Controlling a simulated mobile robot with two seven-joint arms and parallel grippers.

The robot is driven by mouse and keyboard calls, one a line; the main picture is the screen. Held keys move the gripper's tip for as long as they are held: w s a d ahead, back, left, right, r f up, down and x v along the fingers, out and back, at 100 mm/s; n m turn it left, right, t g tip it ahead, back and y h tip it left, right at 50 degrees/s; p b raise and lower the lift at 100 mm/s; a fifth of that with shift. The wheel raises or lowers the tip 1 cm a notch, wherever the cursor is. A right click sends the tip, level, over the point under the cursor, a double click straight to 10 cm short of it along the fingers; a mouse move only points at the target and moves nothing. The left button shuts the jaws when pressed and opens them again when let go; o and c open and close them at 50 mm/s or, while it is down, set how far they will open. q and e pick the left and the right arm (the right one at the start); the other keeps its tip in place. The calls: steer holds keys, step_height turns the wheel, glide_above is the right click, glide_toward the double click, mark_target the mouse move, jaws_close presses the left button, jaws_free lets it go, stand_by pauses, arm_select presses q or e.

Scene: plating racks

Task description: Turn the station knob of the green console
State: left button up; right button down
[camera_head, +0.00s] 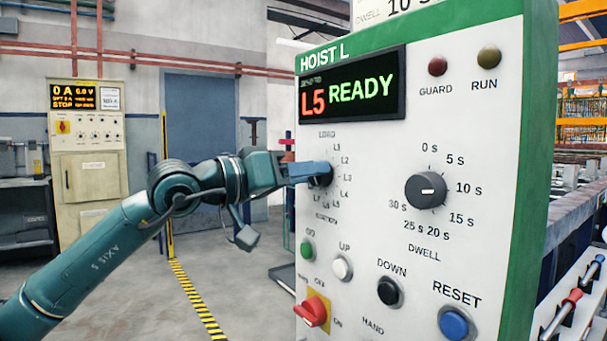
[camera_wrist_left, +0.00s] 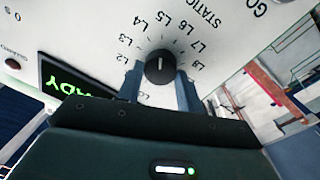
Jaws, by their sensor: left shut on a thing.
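The green-edged console (camera_head: 400,190), headed HOIST L, stands at the right with a white face. Its display (camera_head: 352,88) reads L5 READY. The station knob (camera_head: 325,176) is a small dark knob at the left of the panel, ringed by LOAD and L labels. In the left wrist view the station knob (camera_wrist_left: 159,68) has its white mark pointing up, about at L5. My left gripper (camera_head: 308,172) is shut on the knob, with a finger on each side; its fingers also show in the wrist view (camera_wrist_left: 159,84). The fingers partly hide the knob in the head view. My right gripper is not in view.
Right of the station knob is the dwell knob (camera_head: 426,190). Below are a green GO button (camera_head: 308,250), a white UP button (camera_head: 342,267), a black DOWN button (camera_head: 390,291), a blue RESET button (camera_head: 456,323) and a red switch (camera_head: 312,311). The floor at left is open.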

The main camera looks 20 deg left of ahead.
arm_select(q)
steer(key=shift+m, duration=0.3)
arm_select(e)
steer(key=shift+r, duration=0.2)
arm_select(q)
steer(key=o, duration=1)
steer(key=b+v, duration=0.2)
steer(key=v, duration=1.1)
steer(key=shift+b, duration=0.35)
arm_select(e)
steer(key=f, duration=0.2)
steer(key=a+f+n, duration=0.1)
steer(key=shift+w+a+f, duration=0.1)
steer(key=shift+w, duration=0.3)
arm_select(q)
steer(key=shift+s+f, duration=0.1)
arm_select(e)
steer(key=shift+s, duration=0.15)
